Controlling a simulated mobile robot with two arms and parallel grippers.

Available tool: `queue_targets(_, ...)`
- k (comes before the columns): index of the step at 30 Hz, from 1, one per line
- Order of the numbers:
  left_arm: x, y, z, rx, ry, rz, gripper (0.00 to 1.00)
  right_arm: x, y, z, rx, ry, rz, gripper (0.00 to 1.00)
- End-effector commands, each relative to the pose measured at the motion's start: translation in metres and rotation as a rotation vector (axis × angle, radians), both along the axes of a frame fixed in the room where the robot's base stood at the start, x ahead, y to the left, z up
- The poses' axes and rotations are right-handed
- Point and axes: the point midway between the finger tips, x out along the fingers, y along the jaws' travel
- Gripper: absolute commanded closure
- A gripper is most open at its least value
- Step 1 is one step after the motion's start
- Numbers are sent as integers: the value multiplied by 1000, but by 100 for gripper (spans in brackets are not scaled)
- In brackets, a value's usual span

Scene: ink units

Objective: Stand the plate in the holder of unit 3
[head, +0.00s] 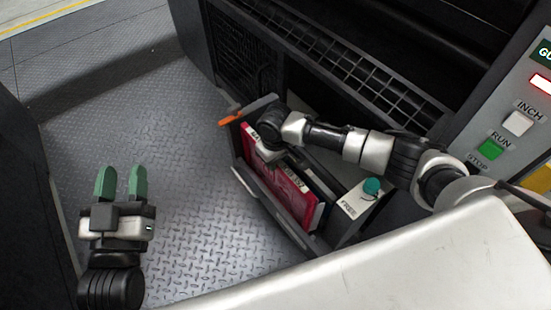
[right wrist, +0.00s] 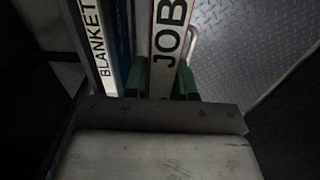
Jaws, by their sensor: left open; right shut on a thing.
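A red plate (head: 308,212) with a white lettered edge stands on edge in a dark, open-topped holder (head: 248,182) beside the machine. In the right wrist view its edge (right wrist: 169,40) reads JOB. My right gripper (right wrist: 162,80) is shut on this plate, a green finger on each side. In the head view my right gripper (head: 268,153) is at the plate's far-left end, and its fingertips are hidden. My left gripper (head: 119,184) is open and empty, with green fingers, over the floor at left. I cannot tell whether the plate rests on the holder's bottom.
A blue-sided item marked BLANKET (right wrist: 96,40) stands beside the plate, with a gap. A panel has INCH, a green RUN button (head: 492,146) and STOP. The treadplate floor (head: 190,200) is clear.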

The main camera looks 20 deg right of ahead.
Motion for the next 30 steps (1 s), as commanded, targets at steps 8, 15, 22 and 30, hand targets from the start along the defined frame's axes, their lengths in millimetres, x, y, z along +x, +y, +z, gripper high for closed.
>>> queue_targets(8,0,1,-7,13,49,4,57,0,0,-2,1,-1,0,100)
queue_targets(15,1,2,-9,19,78,6,57,0,0,-4,1,-1,0,100)
queue_targets(22,1,2,-10,21,82,6,57,0,0,-5,1,-1,1,100)
queue_targets(30,1,2,-9,20,78,6,57,0,0,-5,0,0,1,45)
